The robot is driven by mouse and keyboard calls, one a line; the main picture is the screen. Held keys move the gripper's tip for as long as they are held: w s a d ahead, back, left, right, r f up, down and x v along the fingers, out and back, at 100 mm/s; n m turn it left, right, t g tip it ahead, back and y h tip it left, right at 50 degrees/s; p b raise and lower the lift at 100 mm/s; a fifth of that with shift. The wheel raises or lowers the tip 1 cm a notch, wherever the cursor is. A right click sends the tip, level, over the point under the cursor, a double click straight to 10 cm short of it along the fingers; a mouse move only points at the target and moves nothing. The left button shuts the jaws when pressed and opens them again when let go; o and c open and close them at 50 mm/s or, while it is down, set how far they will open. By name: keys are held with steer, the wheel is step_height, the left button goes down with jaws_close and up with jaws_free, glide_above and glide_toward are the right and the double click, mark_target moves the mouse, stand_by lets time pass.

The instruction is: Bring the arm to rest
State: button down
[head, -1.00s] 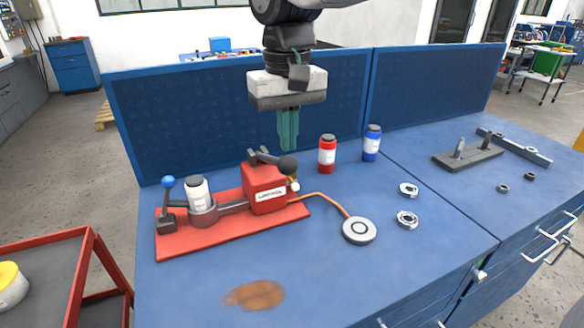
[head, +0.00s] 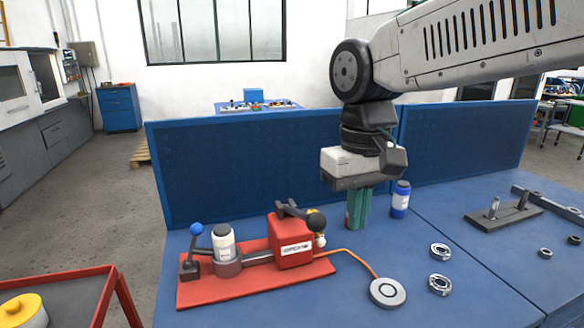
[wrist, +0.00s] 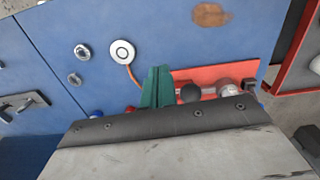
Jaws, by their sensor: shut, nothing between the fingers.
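My gripper (head: 358,207) hangs fingers down above the blue bench, in front of the back panel. Its green fingers are together with nothing between them. They also show in the wrist view (wrist: 157,88). The gripper hides most of the red bottle (head: 348,215) behind it. The red box (head: 291,240) on the red base plate (head: 215,290) is to the left of the fingers and apart from them.
A white bottle (head: 224,242) stands in the holder on the plate. A blue bottle (head: 400,199) stands close right of my gripper. A round grey pad (head: 388,292) and rings (head: 440,284) lie in front. A red cart (head: 110,285) is at left.

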steer(key=s+d+f+m+t, duration=0.1)
steer(key=s+d+f+m, duration=0.2)
steer(key=s+d, duration=1.1)
step_height(320, 180, down, 3)
steer(key=shift+s+d+f+m+t, duration=0.2)
steer(key=shift+s+d+m+t, duration=0.15)
steer(key=shift+d, duration=0.25)
steer(key=shift+a, duration=0.1)
